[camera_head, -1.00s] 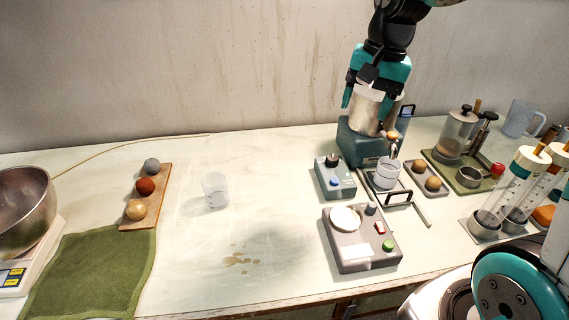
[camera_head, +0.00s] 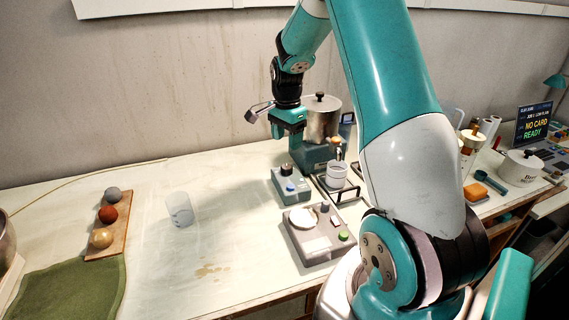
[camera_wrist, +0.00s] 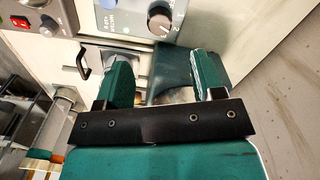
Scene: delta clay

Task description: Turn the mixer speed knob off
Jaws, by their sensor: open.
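A blue-grey control box (camera_head: 291,184) stands on the bench with a dark knob (camera_head: 286,169) and a blue button on top. In the wrist view the box (camera_wrist: 128,14) is at the top edge, and its knob (camera_wrist: 160,21) has a pale pointer and scale marks; I cannot read its setting. My gripper (camera_head: 288,138) is above and behind the box, apart from it. In the wrist view my gripper (camera_wrist: 162,68) has its two teal fingers spread, with nothing between them. The teal mixer (camera_head: 322,154) with a metal pot (camera_head: 322,118) stands just right of the gripper.
A grey box (camera_head: 318,238) with a white disc and green button stands in front of the control box. A clear cup (camera_head: 336,175) is on a stand to the right. A beaker (camera_head: 180,209) stands left. The bench between beaker and boxes is clear.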

